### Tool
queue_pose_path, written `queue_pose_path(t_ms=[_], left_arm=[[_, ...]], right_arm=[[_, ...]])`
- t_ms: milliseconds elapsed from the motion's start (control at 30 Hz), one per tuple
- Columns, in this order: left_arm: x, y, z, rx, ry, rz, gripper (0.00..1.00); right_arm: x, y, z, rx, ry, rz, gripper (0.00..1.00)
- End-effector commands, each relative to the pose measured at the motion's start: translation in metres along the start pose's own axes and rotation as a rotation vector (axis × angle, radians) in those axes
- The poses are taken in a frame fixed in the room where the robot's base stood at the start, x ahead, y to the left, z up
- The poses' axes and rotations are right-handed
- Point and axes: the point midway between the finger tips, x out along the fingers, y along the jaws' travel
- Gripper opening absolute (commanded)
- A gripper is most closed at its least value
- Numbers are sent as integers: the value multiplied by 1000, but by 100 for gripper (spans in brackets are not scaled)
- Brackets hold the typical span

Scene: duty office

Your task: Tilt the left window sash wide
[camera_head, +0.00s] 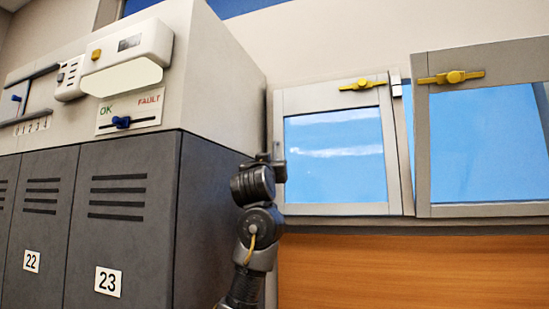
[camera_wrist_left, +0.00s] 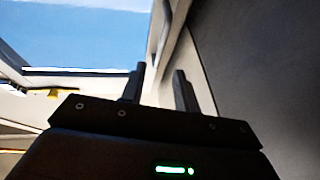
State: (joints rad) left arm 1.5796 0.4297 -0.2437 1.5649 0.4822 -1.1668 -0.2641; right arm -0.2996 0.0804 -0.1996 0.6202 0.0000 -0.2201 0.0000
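The left window sash (camera_head: 280,125) has a light grey frame around a blue pane. Its yellow handle (camera_head: 362,84) lies flat across the top rail. A narrow gap with blue shows along its right side, so it seems slightly ajar at the top. My left gripper (camera_head: 272,160) is at the sash's left edge, partly dark against it. In the left wrist view my gripper's two fingers (camera_wrist_left: 158,88) stand apart, with a pale frame edge showing between or behind them. I cannot tell whether they touch it. My right gripper is not in view.
A second window sash (camera_head: 423,150) with a yellow handle (camera_head: 450,77) stands to the right. Dark grey lockers (camera_head: 125,225) under a pale cabinet (camera_head: 225,85) stand close left of my arm. A wood panel (camera_head: 410,270) runs below the windows.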

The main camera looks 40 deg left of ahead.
Motion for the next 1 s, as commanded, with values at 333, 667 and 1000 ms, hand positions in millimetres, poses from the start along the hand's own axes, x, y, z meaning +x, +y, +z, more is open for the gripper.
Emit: queue_pose_path(t_ms=[333,667,1000], left_arm=[[65,1,-6,1,-5,2,31],[99,1,-1,0,-2,2,31],[101,1,1,0,-1,2,28]], right_arm=[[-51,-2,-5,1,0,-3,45],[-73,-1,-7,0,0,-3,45],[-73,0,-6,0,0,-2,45]])
